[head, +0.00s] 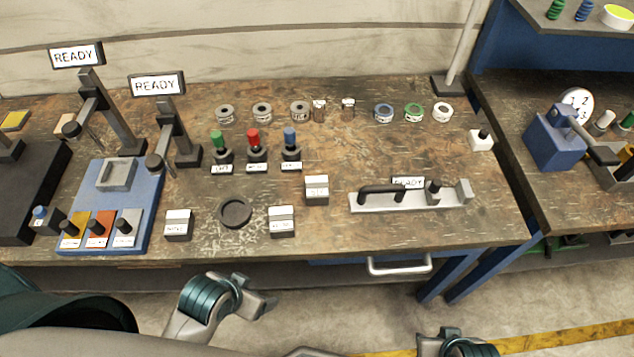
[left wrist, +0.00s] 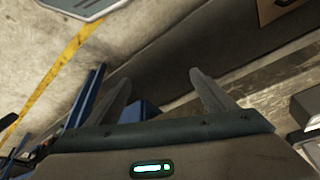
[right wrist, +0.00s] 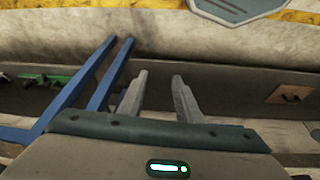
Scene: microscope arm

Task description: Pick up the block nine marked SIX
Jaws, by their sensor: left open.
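Three pale-topped dark blocks sit on the workbench in the head view. The left block (head: 178,224) has a label that seems to read NINE. The middle block (head: 281,221) has a label too small to read surely. The block farther back (head: 316,190) has a label that looks like SIX. My left gripper (head: 264,300) is in front of the bench edge, apart from every block; in the left wrist view (left wrist: 160,85) its fingers are spread and empty. My right gripper (right wrist: 157,85) has its fingers apart with nothing between them; in the head view only part of that arm shows at the bottom.
A round black dish (head: 235,213) lies between the left and middle blocks. A metal fixture with a black handle (head: 410,197) is to the right. Coloured-knob stands (head: 254,150) and several rings (head: 384,113) are behind. A blue tray (head: 130,232) is left. A drawer handle (head: 400,266) juts below the bench.

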